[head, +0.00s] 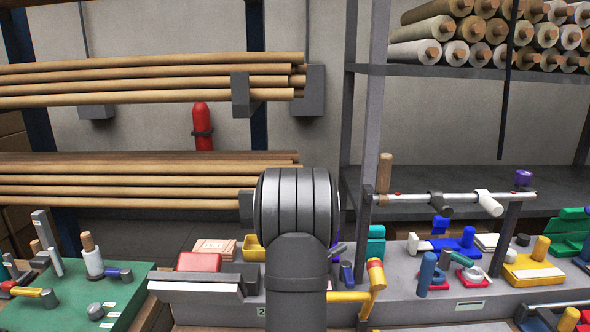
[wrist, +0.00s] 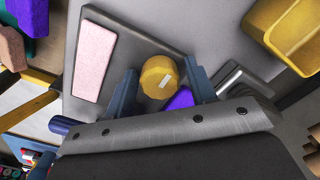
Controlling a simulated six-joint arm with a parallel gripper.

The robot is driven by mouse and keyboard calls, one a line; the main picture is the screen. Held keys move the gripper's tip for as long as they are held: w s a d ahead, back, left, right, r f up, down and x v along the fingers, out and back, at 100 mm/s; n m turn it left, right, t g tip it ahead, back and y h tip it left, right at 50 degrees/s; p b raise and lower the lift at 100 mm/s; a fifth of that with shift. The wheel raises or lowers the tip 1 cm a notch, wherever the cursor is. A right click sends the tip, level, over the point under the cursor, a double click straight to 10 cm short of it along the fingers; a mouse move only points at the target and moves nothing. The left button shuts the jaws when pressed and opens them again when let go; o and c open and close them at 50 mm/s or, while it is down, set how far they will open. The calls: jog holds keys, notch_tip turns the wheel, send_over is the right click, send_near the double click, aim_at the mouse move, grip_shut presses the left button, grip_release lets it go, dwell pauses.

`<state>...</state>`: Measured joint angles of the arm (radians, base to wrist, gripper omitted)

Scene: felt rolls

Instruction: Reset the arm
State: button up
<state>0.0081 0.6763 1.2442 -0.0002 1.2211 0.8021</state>
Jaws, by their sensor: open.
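My gripper (wrist: 161,72) is open in the wrist view, with its two blue-grey fingers apart. A yellow round-topped piece (wrist: 158,74) with a white mark shows between the fingertips, with visible gaps on both sides. I cannot tell how far below the fingers it is. In the head view my arm (head: 298,260) stands upright in the middle and hides the gripper and the bench behind it.
In the wrist view, a pink block (wrist: 95,62) lies left on a grey plate, a purple piece (wrist: 180,99) by the right finger, and a yellow bin (wrist: 287,36) top right. In the head view, a rail (head: 455,198) crosses right; racks of rolls (head: 150,83) stand behind.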

jog(key=n, duration=1.1)
jog(key=shift+r, duration=0.1)
jog(key=n, duration=0.3)
jog(key=shift+n, duration=0.4)
jog(key=shift+r, duration=3.05)
jog(key=shift+o, duration=0.4)
jog(key=o, duration=0.4)
jog(key=shift+a+r+n, duration=0.1)
jog(key=shift+r+n, duration=0.1)
jog(key=shift+n, duration=0.1)
jog(key=o, duration=0.6)
jog(key=r+n, duration=0.1)
jog(key=s+r, duration=0.1)
jog(key=a+r+n+t, duration=0.1)
jog(key=shift+s+n+h, duration=0.15)
jog(key=shift+n+h, duration=0.15)
jog(key=s+a+r+n+t+h, duration=0.25)
jog(key=s+r+n, duration=0.25)
jog(key=r+n, duration=0.4)
jog(key=x, duration=0.9)
jog(key=shift+w+a+f+y, duration=0.2)
jog(key=shift+w+a+y, duration=0.1)
jog(key=shift+y, duration=0.15)
